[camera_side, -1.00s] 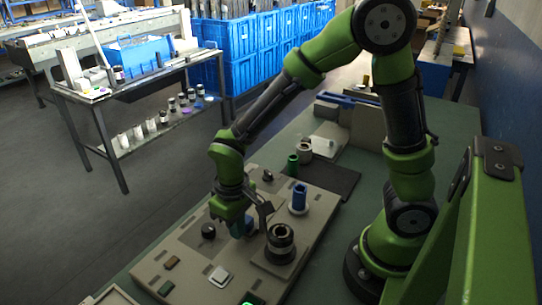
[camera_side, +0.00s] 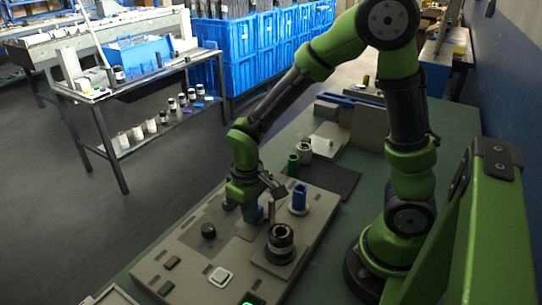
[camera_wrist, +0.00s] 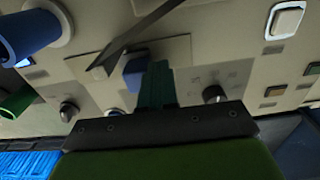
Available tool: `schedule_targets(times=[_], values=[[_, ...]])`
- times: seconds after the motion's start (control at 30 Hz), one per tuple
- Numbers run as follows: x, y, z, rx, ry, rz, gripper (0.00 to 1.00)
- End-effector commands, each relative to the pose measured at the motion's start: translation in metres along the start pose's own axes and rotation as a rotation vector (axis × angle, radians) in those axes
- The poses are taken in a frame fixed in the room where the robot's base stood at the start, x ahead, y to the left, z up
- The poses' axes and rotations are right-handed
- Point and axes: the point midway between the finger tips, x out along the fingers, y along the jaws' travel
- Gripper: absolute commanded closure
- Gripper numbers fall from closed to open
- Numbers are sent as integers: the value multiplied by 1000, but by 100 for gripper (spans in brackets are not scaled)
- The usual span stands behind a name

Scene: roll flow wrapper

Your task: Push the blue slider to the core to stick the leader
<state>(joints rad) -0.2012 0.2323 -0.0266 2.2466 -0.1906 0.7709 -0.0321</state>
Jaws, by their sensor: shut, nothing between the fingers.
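The blue slider (camera_wrist: 134,72) is a small blue block on a pale plate in the wrist view; a bit of it shows beside my fingers in the side view (camera_side: 261,213). My gripper (camera_wrist: 157,75) is shut and empty, its green fingertips right beside the slider; I cannot tell whether they touch. A dark thin strip (camera_wrist: 135,36), possibly the leader, slants just past the slider. A dark ringed cylinder (camera_side: 281,238), possibly the core, stands on a square base nearer the camera. A blue cylinder on a white round base (camera_side: 299,197) stands right of my gripper.
Black knobs (camera_side: 208,231) and a white square button (camera_side: 220,276) sit on the beige panel (camera_side: 185,250). A green cylinder (camera_side: 293,165) and a grey ring-shaped piece (camera_side: 305,152) stand behind.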

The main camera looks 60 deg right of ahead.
Motion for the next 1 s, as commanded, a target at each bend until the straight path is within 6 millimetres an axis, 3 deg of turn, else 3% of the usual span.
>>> schedule_targets(times=[1.0], values=[[0,56,0,0,1,0,100]])
